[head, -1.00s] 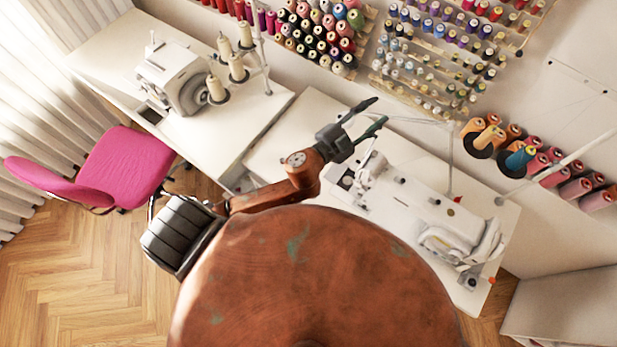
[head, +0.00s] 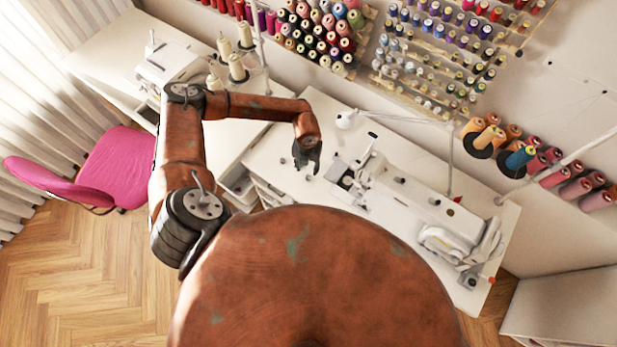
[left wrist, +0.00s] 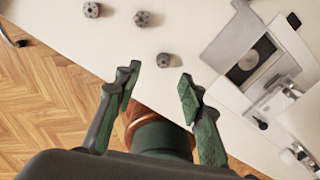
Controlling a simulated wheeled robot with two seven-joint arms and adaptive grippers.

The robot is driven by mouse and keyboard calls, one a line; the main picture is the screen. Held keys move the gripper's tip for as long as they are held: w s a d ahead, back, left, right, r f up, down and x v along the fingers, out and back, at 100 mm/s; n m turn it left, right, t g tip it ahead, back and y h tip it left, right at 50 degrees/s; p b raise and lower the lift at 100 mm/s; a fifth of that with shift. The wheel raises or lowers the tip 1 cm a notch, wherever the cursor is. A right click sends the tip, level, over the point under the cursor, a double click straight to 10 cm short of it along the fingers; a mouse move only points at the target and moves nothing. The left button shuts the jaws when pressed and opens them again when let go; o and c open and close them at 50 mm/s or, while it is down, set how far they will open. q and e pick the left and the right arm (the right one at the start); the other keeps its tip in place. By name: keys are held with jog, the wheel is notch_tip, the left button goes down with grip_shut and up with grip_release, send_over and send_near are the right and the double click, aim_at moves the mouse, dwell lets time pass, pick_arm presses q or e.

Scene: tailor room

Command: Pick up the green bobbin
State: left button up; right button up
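My left gripper (head: 307,166) points down above the white sewing table, left of the sewing machine. In the left wrist view its fingers (left wrist: 158,80) are open and apart, with nothing held between the tips. Three small round bobbins lie on the white tabletop beyond the fingers: one near the right fingertip (left wrist: 163,60), one at the top middle (left wrist: 142,18) and one at the top left (left wrist: 91,9). All three look grey, and I cannot tell which is green. One small bobbin (head: 309,178) shows near the gripper in the head view. My right gripper is not in view.
The white sewing machine (head: 410,200) stands on the table (head: 350,112) to the right of the gripper. A second machine (head: 168,66) and thread cones are at left. A pink chair (head: 115,172) stands on the floor. Spool racks (head: 450,50) line the wall.

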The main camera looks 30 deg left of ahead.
aim_at(308, 176)
pick_arm(q)
jog(key=f, duration=0.3)
jog(key=f+p, duration=0.1)
jog(key=f, duration=0.3)
jog(key=shift+d, duration=0.2)
jog(key=shift+r, duration=0.1)
jog(key=shift+c, duration=0.3)
jog(key=c, duration=0.7)
